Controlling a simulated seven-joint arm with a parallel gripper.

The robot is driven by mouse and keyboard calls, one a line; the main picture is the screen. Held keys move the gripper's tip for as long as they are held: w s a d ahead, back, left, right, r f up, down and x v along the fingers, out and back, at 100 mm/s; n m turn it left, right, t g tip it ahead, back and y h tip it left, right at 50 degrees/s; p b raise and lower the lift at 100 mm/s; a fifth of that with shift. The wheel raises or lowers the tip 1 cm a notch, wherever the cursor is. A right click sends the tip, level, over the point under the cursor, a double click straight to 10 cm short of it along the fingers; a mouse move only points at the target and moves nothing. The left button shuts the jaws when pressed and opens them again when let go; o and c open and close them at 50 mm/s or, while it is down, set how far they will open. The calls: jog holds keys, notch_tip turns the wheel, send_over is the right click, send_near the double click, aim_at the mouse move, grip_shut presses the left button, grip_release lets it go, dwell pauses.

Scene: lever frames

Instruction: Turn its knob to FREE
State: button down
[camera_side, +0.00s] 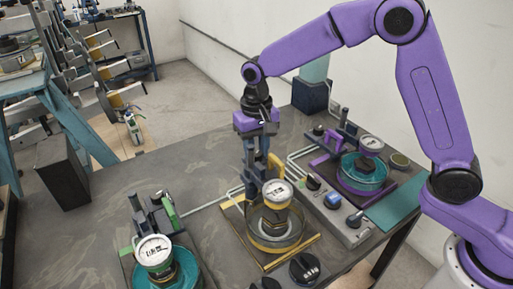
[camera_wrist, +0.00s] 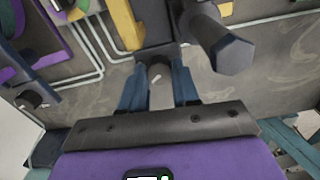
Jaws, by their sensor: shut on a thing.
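The yellow lever frame (camera_side: 275,245) stands mid-table, with a round white gauge (camera_side: 277,192) above a clear-walled yellow ring. My gripper (camera_side: 254,188) points down at the back left of this frame, behind the gauge. In the wrist view my gripper's blue fingers (camera_wrist: 158,84) flank a small grey knob (camera_wrist: 156,73) with a short white mark, and they are shut on it. Its outline is hard to make out, and the side view hides it. A dark hexagonal lever end (camera_wrist: 232,56) rises close to the right finger. No FREE lettering is readable.
A green-handled frame (camera_side: 155,250) stands at front left, and a purple frame (camera_side: 362,180) at back right. A grey panel with a blue knob (camera_side: 332,200) and dark knobs lies between yellow and purple. A large black knob (camera_side: 304,268) is in front. The table's back left is clear.

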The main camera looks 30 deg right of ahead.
jog(key=n, duration=0.5)
jog(key=shift+n, duration=0.3)
jog(key=n, duration=0.4)
jog(key=shift+n, duration=0.4)
jog(key=c, duration=0.9)
grip_release()
jog(key=shift+o, duration=0.4)
jog(key=shift+s+a, duration=0.1)
